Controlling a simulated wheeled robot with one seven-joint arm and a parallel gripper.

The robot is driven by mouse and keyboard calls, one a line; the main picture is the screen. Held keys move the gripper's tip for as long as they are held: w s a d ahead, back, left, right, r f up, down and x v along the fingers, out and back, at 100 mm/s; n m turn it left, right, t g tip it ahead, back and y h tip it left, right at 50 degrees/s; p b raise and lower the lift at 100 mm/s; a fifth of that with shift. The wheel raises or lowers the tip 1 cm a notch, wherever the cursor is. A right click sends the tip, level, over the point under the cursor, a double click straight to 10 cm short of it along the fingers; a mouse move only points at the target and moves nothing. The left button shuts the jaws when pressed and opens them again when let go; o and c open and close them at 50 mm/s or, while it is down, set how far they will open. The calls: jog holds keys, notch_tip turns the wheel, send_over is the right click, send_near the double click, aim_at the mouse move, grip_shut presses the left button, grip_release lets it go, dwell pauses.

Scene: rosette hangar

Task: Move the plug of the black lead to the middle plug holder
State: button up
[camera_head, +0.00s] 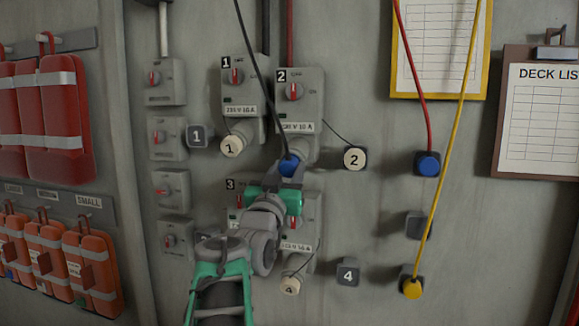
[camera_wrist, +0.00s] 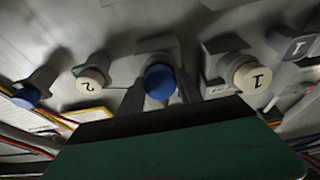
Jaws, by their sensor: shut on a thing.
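The black lead (camera_head: 256,75) hangs from above and ends in a blue plug (camera_head: 289,164) at the lower outlet of switch box 2 (camera_head: 300,95). My gripper (camera_head: 288,174) is shut on this plug, which also shows in the wrist view (camera_wrist: 160,82). I cannot tell whether the plug is still seated in the outlet. The middle plug holder (camera_head: 418,225), a dark block in the right-hand column, is empty. The top holder has the red lead's blue plug (camera_head: 428,163). The bottom holder has the yellow lead's plug (camera_head: 412,289).
Cap 2 (camera_head: 354,158) sits on its holder right of box 2. Cap 1 (camera_head: 232,146) is on box 1's outlet. Cap 4 (camera_head: 289,286) is below my gripper. The yellow lead (camera_head: 450,130) crosses close to the middle holder. Clipboards hang at upper right.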

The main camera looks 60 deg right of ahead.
aim_at(287, 170)
grip_shut()
jog(key=shift+f, duration=0.15)
jog(key=shift+a+f+b, duration=0.1)
jog(key=shift+a+b, duration=0.05)
jog(key=shift+b, duration=0.25)
jog(key=shift+a+b, duration=0.3)
jog(key=shift+a, duration=0.1)
jog(key=shift+b+v, duration=2.2)
jog(key=shift+b, duration=0.3)
jog(key=shift+s+a, duration=0.15)
jog(key=shift+a, duration=0.05)
